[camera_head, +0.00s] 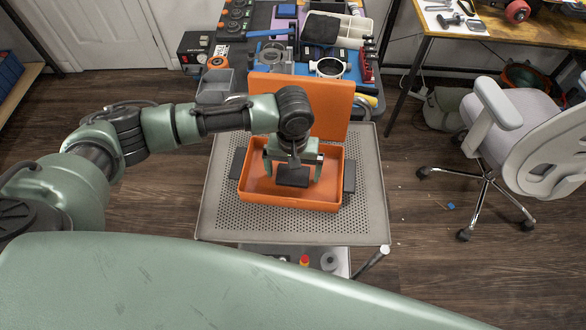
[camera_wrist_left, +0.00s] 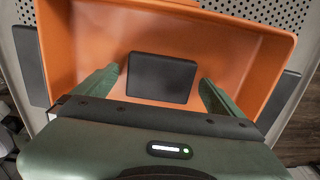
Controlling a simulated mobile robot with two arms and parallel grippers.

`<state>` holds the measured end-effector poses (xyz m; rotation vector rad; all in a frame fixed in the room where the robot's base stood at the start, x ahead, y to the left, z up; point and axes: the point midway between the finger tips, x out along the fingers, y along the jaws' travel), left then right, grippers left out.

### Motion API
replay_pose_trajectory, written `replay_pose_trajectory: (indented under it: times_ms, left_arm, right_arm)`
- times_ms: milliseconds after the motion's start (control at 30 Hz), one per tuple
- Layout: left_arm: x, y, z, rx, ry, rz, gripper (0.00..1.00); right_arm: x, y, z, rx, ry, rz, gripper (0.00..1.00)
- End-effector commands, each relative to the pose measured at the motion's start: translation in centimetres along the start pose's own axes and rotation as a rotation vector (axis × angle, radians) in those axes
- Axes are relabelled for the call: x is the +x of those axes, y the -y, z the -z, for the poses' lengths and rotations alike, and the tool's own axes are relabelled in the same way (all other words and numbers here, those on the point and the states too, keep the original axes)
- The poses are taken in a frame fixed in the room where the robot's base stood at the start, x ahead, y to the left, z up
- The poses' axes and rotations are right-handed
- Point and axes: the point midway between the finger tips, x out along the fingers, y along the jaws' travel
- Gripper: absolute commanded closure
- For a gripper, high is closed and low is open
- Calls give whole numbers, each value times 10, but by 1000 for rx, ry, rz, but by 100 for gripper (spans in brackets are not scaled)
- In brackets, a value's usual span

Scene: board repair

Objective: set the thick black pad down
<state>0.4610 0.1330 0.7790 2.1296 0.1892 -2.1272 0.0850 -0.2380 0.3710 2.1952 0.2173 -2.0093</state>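A black pad (camera_head: 292,176) is inside the orange box (camera_head: 265,191), below my left gripper. It also shows in the left wrist view (camera_wrist_left: 162,78), lying flat and slightly turned over the box floor. My left gripper (camera_head: 293,172) reaches down into the box. Its two green fingers (camera_wrist_left: 158,88) stand wide apart, one on each side of the pad, with a narrow gap to its edges. The gripper looks open, with nothing pinched. Whether the pad rests fully on the floor is hard to tell. My right gripper is not in view.
The box stands on a perforated grey cart top (camera_head: 220,213), its orange lid (camera_head: 325,100) raised behind. Dark pads lie against it at left (camera_head: 238,162) and right (camera_head: 349,176). A crowded tool bench (camera_head: 300,45) stands behind. An office chair (camera_head: 530,130) is at right.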

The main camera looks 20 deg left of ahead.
Motion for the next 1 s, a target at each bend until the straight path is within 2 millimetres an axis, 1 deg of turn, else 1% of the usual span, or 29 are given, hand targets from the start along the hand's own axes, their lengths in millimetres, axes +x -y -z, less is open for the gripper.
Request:
replay_pose_trajectory:
  times_ms: [233, 367, 467, 700, 800, 900, 1000]
  left_arm:
    - [-1, 0, 0, 0, 0, 0, 1]
    - [-13, 0, 0, -1, -1, -2, 1]
    - [-32, 0, 1, -1, -3, -2, 1]
    - [-84, 0, 1, -1, -3, -2, 1]
    - [-101, 0, 1, -1, -2, -2, 1]
    - [-113, 0, 1, -1, -1, -1, 1]
    - [-120, 0, 0, -1, 1, -1, 1]
  right_arm:
    - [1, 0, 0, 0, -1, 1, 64]
    - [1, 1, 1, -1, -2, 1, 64]
    - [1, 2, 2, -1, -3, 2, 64]
    - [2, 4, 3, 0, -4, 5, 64]
    - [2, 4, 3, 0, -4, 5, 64]
    - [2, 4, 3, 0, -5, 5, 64]
    - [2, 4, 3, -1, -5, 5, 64]
